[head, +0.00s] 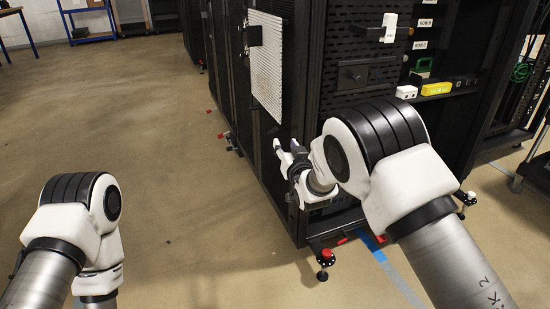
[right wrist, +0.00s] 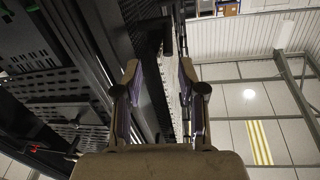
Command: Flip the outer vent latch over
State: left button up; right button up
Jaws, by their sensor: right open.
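The vent (head: 266,70) is a white perforated panel on the left side face of the black rack (head: 310,45). A dark block (head: 252,36), which looks like the latch, sits at its upper left edge; its exact position is hard to tell. My right gripper (head: 286,147) is open and empty, below the vent beside the rack's corner. In the right wrist view its two fingers (right wrist: 164,85) stand apart, with the vent's perforated edge (right wrist: 170,75) between and beyond them. My left arm shows at the lower left, but its gripper is out of view.
A white device (head: 389,27) juts from the rack front. A shelf at the right holds a yellow box (head: 436,89) and a white box (head: 406,92). A red-topped foot (head: 326,256) sticks out at the rack's base. The floor at the left is clear.

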aim_at(275, 132)
jog(key=w+b, duration=0.1)
jog(key=w, duration=0.1)
jog(key=w+a+b, duration=0.1)
jog(key=w, duration=0.2)
jog(key=w+a+b, duration=0.1)
jog(key=w, duration=0.1)
jog(key=shift+w+a+f+b, duration=0.1)
jog(key=shift+w+a+b, duration=0.1)
jog(key=shift+w+b, duration=0.15)
jog(key=shift+w, duration=0.25)
pick_arm(q)
notch_tip(275, 132, down, 5)
pick_arm(e)
jog(key=shift+c, duration=0.2)
